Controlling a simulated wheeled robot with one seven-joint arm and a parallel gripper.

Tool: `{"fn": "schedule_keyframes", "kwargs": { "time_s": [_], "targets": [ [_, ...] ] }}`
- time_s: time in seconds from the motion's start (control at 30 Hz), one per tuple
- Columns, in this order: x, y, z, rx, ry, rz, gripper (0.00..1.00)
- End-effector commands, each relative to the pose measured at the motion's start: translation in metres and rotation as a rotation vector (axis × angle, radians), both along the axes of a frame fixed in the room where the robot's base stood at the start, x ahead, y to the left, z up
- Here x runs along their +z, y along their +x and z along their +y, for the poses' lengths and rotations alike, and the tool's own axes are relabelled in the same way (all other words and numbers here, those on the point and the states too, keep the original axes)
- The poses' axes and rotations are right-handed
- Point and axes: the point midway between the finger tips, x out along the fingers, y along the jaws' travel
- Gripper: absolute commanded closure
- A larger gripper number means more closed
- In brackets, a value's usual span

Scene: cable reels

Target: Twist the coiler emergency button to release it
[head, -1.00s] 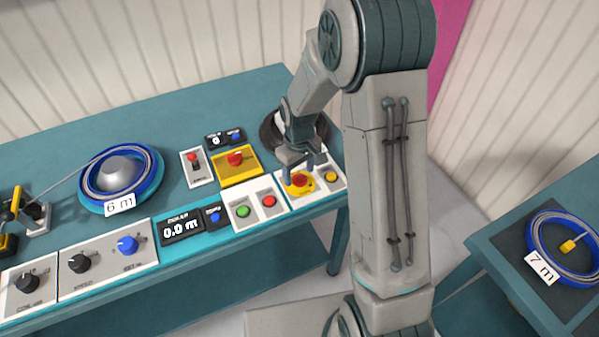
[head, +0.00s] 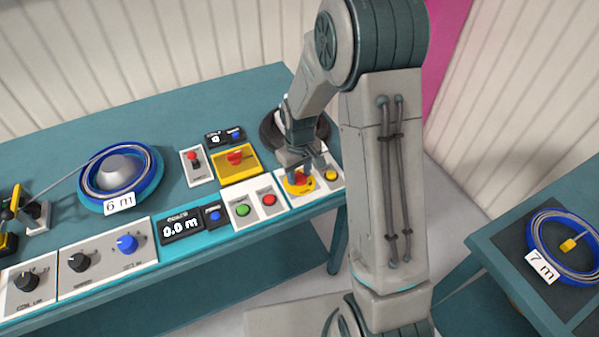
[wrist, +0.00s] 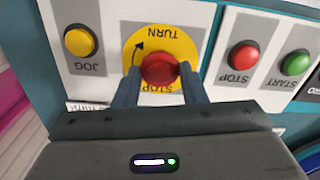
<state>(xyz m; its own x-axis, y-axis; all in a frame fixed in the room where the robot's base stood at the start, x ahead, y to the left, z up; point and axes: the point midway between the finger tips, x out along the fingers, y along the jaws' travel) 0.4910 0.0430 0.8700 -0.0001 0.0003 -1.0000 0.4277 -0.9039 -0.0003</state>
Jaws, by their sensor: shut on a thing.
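The emergency button is a red mushroom knob (wrist: 160,70) on a round yellow plate (wrist: 128,52) marked TURN and STOP, with a curved arrow. In the head view the yellow plate (head: 291,189) shows near the right end of the bench, with the knob partly hidden by my gripper. My gripper (wrist: 160,80) is shut on the knob, with one finger on each side of it. In the head view my gripper (head: 303,178) reaches down onto the button from above.
A yellow jog button (wrist: 80,41) sits beside the emergency button. A red stop button (wrist: 243,56) and a green start button (wrist: 296,62) are on the neighbouring panel. A yellow box with a red switch (head: 236,160) stands behind. A blue coil (head: 120,174) lies further left.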

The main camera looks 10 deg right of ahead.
Motion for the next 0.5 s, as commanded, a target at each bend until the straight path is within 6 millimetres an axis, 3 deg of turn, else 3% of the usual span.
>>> {"fn": "schedule_keyframes", "kwargs": {
  "time_s": [0.5],
  "targets": [
    [-0.0020,0.0001,0.0002,-0.370,-0.001,0.000,0.85]
  ]
}}
